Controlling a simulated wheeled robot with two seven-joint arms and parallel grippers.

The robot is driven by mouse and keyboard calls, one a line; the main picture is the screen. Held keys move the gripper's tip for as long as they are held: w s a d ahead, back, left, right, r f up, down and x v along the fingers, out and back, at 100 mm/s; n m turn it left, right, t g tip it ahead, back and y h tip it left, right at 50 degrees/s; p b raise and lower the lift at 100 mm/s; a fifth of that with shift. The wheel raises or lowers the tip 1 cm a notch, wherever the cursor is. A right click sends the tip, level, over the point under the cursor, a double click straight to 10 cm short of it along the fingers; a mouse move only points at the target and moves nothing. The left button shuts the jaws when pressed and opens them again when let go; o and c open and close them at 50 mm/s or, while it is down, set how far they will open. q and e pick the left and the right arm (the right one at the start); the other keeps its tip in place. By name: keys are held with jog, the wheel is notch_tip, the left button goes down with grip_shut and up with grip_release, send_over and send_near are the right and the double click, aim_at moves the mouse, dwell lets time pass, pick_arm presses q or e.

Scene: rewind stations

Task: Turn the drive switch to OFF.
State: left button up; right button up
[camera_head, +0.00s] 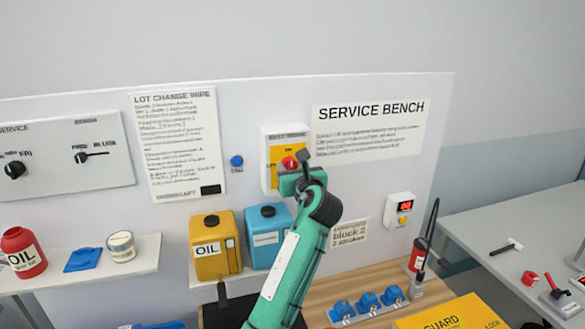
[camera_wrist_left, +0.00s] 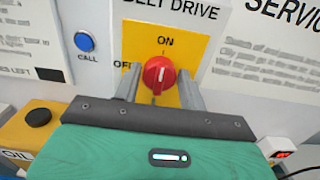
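The drive switch is a red knob (camera_wrist_left: 158,76) on a yellow plate (camera_wrist_left: 196,52) under the heading BELT DRIVE. ON is printed above the knob and OFF to its left, partly hidden by a finger. The knob's white mark stands about upright, in line with ON. The knob also shows in the head view (camera_head: 289,163), partly behind my gripper. My left gripper (camera_head: 302,176) is in front of the panel. In the left wrist view its two fingers stand apart on either side of the knob, with small gaps visible. My right gripper is not in view.
A blue CALL button (camera_head: 236,161) is left of the switch. A yellow OIL can (camera_head: 213,260) and a blue can (camera_head: 267,250) stand below. A small box with a red display (camera_head: 400,208) is on the panel at the right.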

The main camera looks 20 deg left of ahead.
pick_arm(q)
jog(key=c, duration=0.5)
jog(key=shift+n, duration=0.3)
jog(key=n, duration=0.3)
jog(key=shift+f+n+b, duration=0.1)
jog(key=shift+n+b, duration=0.2)
jog(key=n+b, duration=0.1)
jog(key=n, duration=0.2)
jog(key=shift+a+f+n, duration=0.1)
jog(key=shift+n, duration=0.3)
jog(key=n+b, duration=0.6)
jog(key=n, duration=0.3)
jog(key=shift+s+f+n, duration=0.1)
jog(key=shift+n, duration=0.3)
